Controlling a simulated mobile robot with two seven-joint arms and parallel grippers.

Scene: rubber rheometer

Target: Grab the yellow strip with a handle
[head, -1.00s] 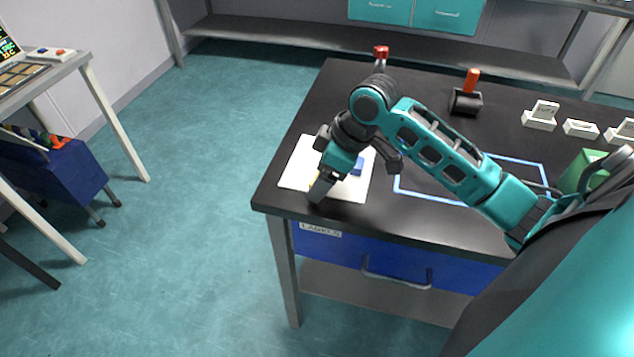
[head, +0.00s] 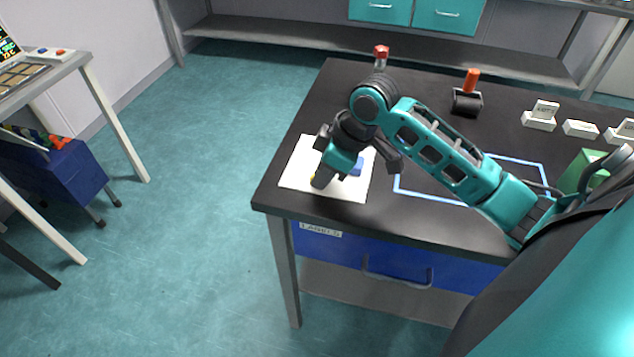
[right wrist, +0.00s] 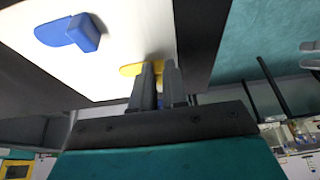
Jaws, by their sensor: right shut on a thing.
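The yellow strip (right wrist: 132,69) lies at the white sheet in the right wrist view, with its rounded end showing beside my fingers. Its handle is hidden between or behind the fingers. Only a speck of yellow shows in the head view. My right gripper (right wrist: 160,75) is shut on the yellow strip, low over the white sheet; it also shows in the head view (head: 319,182). A blue strip with a blue block handle (right wrist: 84,33) lies on the same sheet, apart from my fingers; it shows in the head view (head: 357,167). My left gripper is not in view.
The white sheet (head: 295,178) lies at the left front corner of the black table (head: 420,222). A red-topped item (head: 381,54), a black roller with orange handle (head: 467,101), white label blocks (head: 540,117) and a green box (head: 580,172) stand farther back and right.

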